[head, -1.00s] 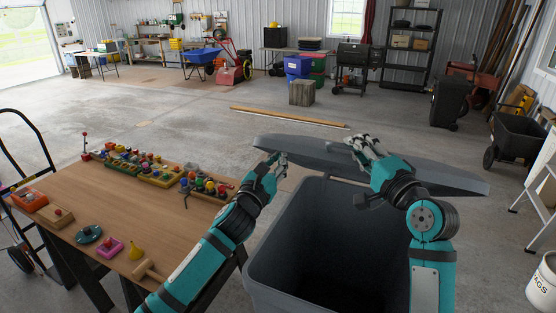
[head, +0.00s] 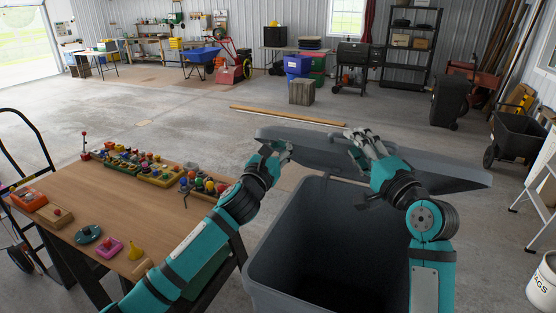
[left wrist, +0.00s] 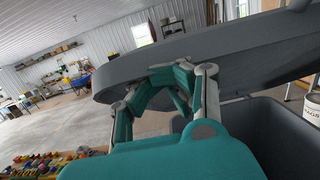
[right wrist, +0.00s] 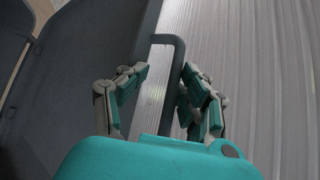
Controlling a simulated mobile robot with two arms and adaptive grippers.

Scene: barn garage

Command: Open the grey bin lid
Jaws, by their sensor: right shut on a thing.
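The grey bin (head: 262,262) stands in front of me, its inside visible from above. Its grey lid (head: 440,172) is raised at the far side of the opening, tilted. My right gripper (head: 362,140) is at the lid's near side, shut on the lid's bar-like handle (right wrist: 176,85), which shows between its fingers in the right wrist view. My left gripper (head: 277,147) is at the lid's left end. In the left wrist view its fingers (left wrist: 172,85) are apart, just below the lid's edge (left wrist: 120,75); whether they touch it is unclear.
A wooden table (head: 120,215) with toys stands to the left of the bin. A wooden plank (head: 288,116) lies on the floor beyond the lid. A white bucket (head: 543,283) and a step ladder (head: 541,190) are at the right. The floor behind is mostly clear.

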